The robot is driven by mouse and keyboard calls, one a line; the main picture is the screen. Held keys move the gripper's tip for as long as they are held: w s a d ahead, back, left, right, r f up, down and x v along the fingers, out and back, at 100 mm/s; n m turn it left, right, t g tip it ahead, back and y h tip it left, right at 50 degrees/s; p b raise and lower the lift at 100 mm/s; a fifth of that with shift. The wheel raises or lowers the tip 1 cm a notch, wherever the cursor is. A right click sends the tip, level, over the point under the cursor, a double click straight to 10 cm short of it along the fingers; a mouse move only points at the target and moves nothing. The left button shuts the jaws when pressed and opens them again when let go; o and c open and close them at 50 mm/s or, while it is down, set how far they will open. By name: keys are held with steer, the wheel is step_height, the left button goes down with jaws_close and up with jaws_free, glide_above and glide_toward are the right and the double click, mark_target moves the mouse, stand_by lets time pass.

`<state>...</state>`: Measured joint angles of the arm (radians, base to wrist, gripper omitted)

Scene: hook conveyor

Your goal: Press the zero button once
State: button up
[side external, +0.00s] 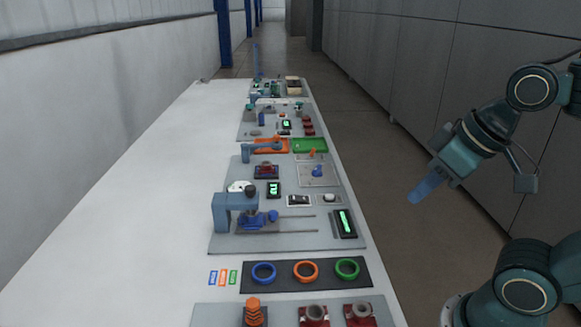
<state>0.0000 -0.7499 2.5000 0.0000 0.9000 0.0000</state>
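My gripper (426,188) hangs in the air at the right, beyond the right edge of the white table. Its blue fingers point down and left, seen side-on, and I cannot tell whether they are apart. Nothing shows held in it. A small pale button (329,198) sits on a grey panel (285,235) near a dark unit with a green display (344,223). No label is readable, so I cannot tell whether this is the zero button. A black-and-white device (299,200) lies just left of it. My gripper is well apart from all of these.
A blue press-like fixture (235,208) stands on the panel's left. Blue, orange and green rings (305,271) lie on a dark mat in front. More panels stretch back. The table's left side (120,220) is clear.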

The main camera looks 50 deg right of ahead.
jaws_close()
stand_by(1.4)
